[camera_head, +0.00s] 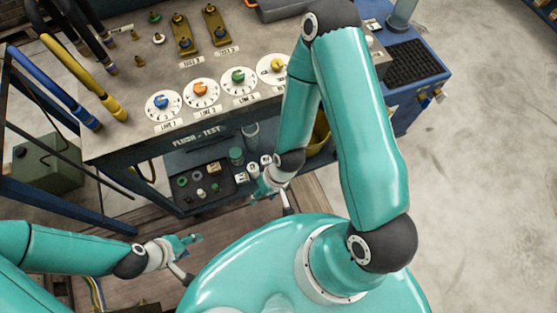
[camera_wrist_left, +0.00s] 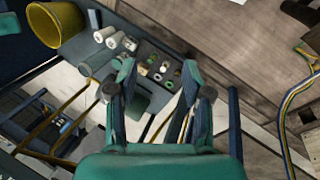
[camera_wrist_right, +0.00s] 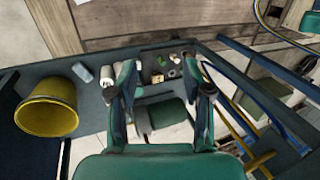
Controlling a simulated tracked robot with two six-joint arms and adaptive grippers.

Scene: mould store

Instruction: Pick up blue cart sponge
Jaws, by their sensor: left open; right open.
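A small pale blue-grey block (camera_wrist_right: 83,72), possibly the blue cart sponge, lies on the dark lower shelf (camera_wrist_right: 95,112) in the right wrist view, just right of the yellow bucket (camera_wrist_right: 48,105). I cannot make it out in the head view. My right gripper (camera_head: 268,186) is open and empty, in front of the lower shelf; in its wrist view the block lies left of its fingers (camera_wrist_right: 159,70). My left gripper (camera_head: 186,246) is open and empty, lower left, away from the shelf; its fingers also show in the left wrist view (camera_wrist_left: 158,75).
The flush-test bench (camera_head: 130,120) with several dials stands above the lower shelf. The shelf holds a tray of small parts (camera_head: 197,187), white rolls and a green cylinder (camera_head: 236,156). Blue and yellow hoses (camera_head: 85,80) stand at left. The floor at right (camera_head: 470,200) is clear.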

